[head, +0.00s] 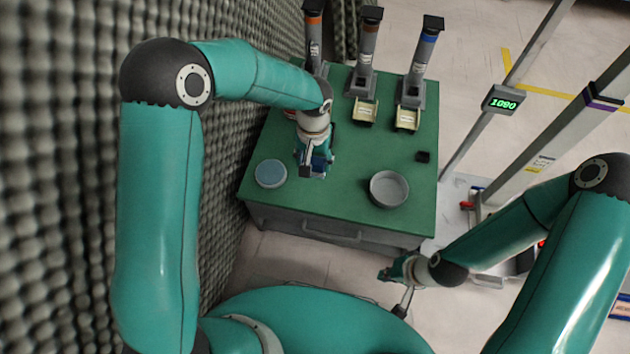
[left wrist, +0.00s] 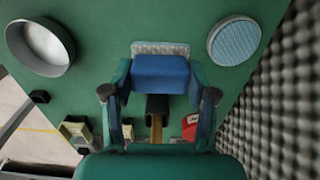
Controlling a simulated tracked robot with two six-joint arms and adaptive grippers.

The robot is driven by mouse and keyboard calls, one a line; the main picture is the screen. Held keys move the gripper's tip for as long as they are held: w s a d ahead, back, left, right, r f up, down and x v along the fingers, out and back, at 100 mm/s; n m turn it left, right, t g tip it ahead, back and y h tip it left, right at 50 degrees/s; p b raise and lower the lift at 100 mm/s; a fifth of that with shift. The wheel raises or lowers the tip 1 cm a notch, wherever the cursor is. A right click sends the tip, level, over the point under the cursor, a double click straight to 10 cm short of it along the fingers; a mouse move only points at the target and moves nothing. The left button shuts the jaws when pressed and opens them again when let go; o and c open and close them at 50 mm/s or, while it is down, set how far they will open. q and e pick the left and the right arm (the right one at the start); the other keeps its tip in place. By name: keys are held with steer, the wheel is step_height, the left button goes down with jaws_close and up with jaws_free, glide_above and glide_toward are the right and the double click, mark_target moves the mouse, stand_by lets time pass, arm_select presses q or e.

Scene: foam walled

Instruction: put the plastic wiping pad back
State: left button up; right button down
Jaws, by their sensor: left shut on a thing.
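The wiping pad is a blue block (left wrist: 160,75) with a pale textured layer (left wrist: 160,48) along one side, seen in the left wrist view. My left gripper (left wrist: 160,92) is shut on it, with one finger on each side. In the head view my left gripper (head: 315,163) is over the front-left part of the green table, and the blue pad (head: 320,167) shows only in part between the fingers. I cannot tell whether the pad touches the tabletop. My right gripper (head: 394,273) is in front of the table, away from the pad; its fingers are too small to judge.
A round dish with a light-blue textured face (head: 271,173) lies left of the pad; a grey bowl (head: 389,189) stands right. Dispenser towers with yellowish trays (head: 365,112) line the back. A small black block (head: 423,157) is near the right edge. A grey foam wall (head: 225,150) borders the left.

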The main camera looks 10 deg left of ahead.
mark_target(314, 161)
arm_select(q)
step_height(314, 161, down, 9)
steer(key=shift+r+b, duration=0.1)
steer(key=shift+b, duration=1.05)
steer(key=o, duration=1)
steer(key=shift+r, duration=0.1)
step_height(314, 161, up, 12)
steer(key=p, duration=0.4)
